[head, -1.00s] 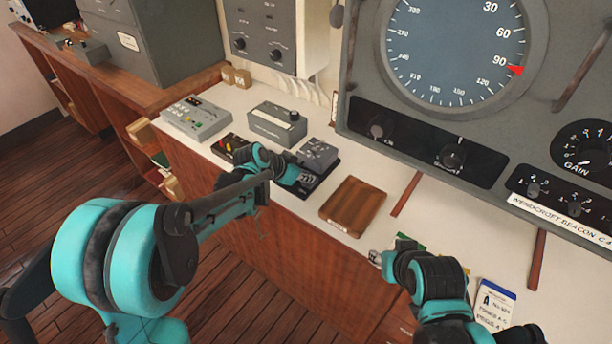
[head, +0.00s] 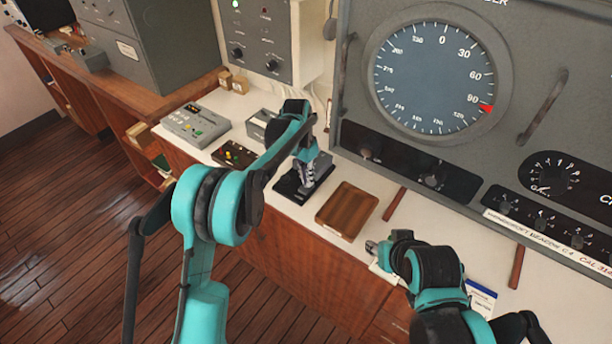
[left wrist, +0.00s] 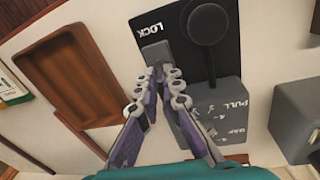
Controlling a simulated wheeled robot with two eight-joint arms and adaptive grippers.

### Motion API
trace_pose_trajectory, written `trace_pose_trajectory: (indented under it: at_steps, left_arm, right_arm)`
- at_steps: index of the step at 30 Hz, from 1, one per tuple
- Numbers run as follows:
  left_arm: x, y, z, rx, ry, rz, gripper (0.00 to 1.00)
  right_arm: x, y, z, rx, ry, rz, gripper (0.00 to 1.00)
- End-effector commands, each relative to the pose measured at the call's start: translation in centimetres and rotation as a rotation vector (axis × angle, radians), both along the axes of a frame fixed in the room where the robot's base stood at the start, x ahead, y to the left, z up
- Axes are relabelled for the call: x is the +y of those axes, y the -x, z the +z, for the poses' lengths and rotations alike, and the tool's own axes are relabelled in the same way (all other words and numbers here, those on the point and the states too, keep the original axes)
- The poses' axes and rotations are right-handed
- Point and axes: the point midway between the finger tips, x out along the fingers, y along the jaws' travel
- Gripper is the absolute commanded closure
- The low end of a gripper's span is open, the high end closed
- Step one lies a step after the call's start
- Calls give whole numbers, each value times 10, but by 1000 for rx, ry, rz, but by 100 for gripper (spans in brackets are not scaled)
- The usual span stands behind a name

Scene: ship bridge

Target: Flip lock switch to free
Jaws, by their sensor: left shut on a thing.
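The lock switch (left wrist: 155,53) is a small grey tab on a black plate (left wrist: 176,14), next to the white word LOCK in the left wrist view. My left gripper (left wrist: 161,76) is shut on it with its fingertips close together. The plate (head: 291,191) also shows in the head view, with my left gripper (head: 308,179) pointing down over it; the switch is hidden there. A black round-knobbed lever (left wrist: 208,24) stands beside the switch. My right gripper (head: 374,248) is above the counter at right; its fingers are too small to read.
A brown wooden tray (head: 347,209) lies right beside the plate. A grey box marked PULL (left wrist: 215,118) adjoins the lever. A small dark panel with coloured buttons (head: 234,154) and a grey control box (head: 196,125) are to the left. The large dial console (head: 435,75) rises behind.

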Motion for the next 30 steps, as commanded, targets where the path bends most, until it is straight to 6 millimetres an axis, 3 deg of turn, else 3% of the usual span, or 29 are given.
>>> trace_pose_trajectory:
  at_steps: [23,24,30]
  left_arm:
    - [-2,-3,-1,81,-58,0,100]
    - [-2,-3,-1,81,-58,0,85]
    - [-2,-3,-1,81,-58,0,85]
  right_arm:
    - [0,0,7,0,0,0,60]
    - [0,0,7,0,0,0,60]
    - [0,0,7,0,0,0,60]
